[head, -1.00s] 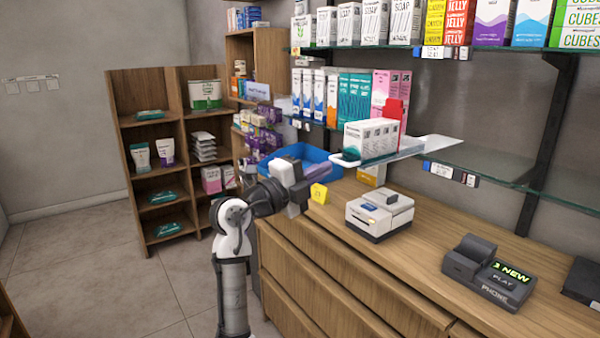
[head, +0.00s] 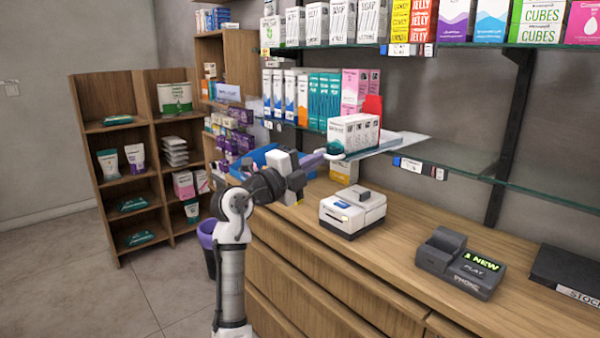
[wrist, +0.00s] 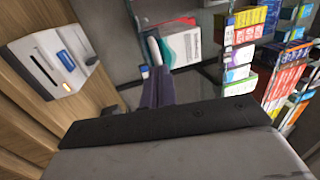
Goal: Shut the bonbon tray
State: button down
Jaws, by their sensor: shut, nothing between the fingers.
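The bonbon tray (head: 395,143), pale with a rounded front lip, sticks out from the glass shelf over the counter. It bears white printed boxes (head: 352,130) and a teal item near its front. My gripper (head: 318,158) is shut and empty, its purple-grey fingertips at the tray's front end. I cannot tell if they touch it. In the wrist view my fingers (wrist: 155,88) point toward the tray's pale rounded lip (wrist: 155,50) and a white-and-teal box (wrist: 182,45).
A white printer (head: 353,212) and a dark phone unit (head: 460,262) stand on the wooden counter (head: 400,240). A blue bin (head: 262,157) lies behind my gripper. The glass shelf (head: 480,163) runs right; stocked shelving (head: 140,160) stands at left.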

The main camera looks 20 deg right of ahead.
jog(key=f+x, duration=0.1)
jog(key=x, duration=0.4)
jog(key=b+x, duration=0.1)
jog(key=x, duration=0.4)
jog(key=f+b+x, duration=0.1)
jog(key=x, duration=0.5)
jog(key=shift+s+d+f, duration=0.15)
jog(key=shift+d+f, duration=0.2)
jog(key=shift+d, duration=0.05)
jog(key=shift+r, duration=0.15)
jog(key=shift+d, duration=0.1)
jog(key=shift+b, duration=0.3)
